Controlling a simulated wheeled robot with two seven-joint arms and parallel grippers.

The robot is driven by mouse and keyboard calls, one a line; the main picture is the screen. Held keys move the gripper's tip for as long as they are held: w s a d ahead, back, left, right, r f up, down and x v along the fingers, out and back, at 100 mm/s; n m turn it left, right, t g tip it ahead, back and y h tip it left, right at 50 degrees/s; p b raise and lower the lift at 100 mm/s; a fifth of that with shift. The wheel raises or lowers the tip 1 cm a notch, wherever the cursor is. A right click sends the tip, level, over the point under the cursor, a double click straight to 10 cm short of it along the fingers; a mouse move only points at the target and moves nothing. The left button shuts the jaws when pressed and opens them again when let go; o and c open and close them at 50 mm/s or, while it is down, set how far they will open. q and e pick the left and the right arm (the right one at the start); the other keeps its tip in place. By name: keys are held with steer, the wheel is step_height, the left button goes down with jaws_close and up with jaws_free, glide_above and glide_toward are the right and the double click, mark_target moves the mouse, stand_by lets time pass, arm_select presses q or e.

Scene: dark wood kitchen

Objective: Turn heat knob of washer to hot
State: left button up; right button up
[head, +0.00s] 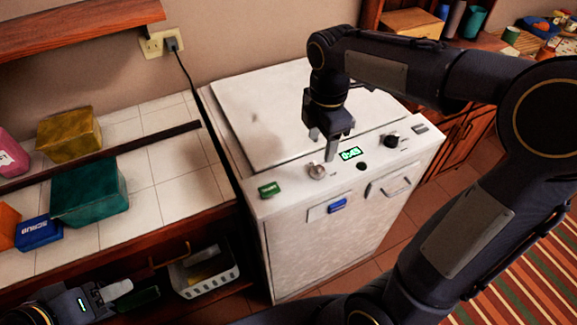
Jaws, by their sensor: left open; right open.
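The white washer (325,246) stands in the middle with its control panel along the top front edge. A small silver knob (317,171) is left of the green-lit display (350,153), and a black knob (391,141) is right of it. I cannot read which knob is for heat. My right gripper (326,148) points down over the panel, open, with a fingertip just behind and above the silver knob. Whether it touches the knob is unclear. My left gripper (122,292) is open and empty at the lower left, well away from the washer.
A green start button (270,189) is at the panel's left end. The tiled counter (160,165) to the left holds several coloured boxes. A white basket (204,275) sits below it. A black cord runs behind the washer to a wall outlet (161,42).

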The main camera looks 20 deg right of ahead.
mark_target(318, 166)
steer(key=shift+w+f+n, duration=0.2)
steer(key=shift+f+n, duration=0.1)
step_height(318, 166, down, 7)
steer(key=shift+f, duration=0.2)
steer(key=c, duration=1)
